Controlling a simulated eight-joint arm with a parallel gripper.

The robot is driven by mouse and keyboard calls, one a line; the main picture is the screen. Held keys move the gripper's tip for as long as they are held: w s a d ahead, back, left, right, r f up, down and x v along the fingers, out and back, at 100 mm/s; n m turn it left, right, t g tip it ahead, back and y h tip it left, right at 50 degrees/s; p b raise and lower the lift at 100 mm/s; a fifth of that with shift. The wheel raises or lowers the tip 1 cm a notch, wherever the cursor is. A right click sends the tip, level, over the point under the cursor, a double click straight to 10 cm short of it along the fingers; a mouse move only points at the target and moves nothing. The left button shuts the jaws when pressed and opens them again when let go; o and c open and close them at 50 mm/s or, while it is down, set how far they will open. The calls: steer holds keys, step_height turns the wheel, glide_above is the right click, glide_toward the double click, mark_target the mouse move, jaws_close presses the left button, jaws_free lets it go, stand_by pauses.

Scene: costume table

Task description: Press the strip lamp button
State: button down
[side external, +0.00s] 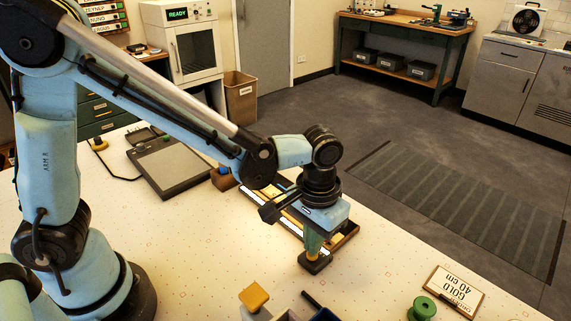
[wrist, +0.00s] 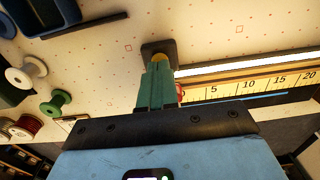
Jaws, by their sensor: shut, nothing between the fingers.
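The strip lamp button is a yellow cap (side external: 313,258) on a small dark base (side external: 316,267), at the near end of the lamp tray on the table. In the wrist view the yellow cap (wrist: 159,58) shows just beyond the fingertips, on its dark base (wrist: 152,46). My gripper (side external: 313,251) is shut and empty, pointing down, with its green fingertips right over the cap. The tips hide part of the cap; whether they touch it I cannot tell. The strip lamp (wrist: 250,66) glows bright white beside the button.
A ruler (wrist: 240,89) lies along the lamp. Green (wrist: 55,103) and white (wrist: 26,73) spools stand to the left in the wrist view. A sign card (side external: 455,290) lies at the table's right. A grey flat device (side external: 170,165) lies behind.

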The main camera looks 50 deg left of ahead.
steer(key=shift+f, duration=0.6)
steer(key=shift+r, duration=3.45)
steer(key=s+a+r+t, duration=0.2)
steer(key=a+t, duration=0.1)
steer(key=a, duration=0.5)
steer(key=s+a+r+t, duration=0.2)
steer(key=a+t, duration=0.2)
steer(key=a, duration=0.4)
steer(key=shift+s, duration=0.1)
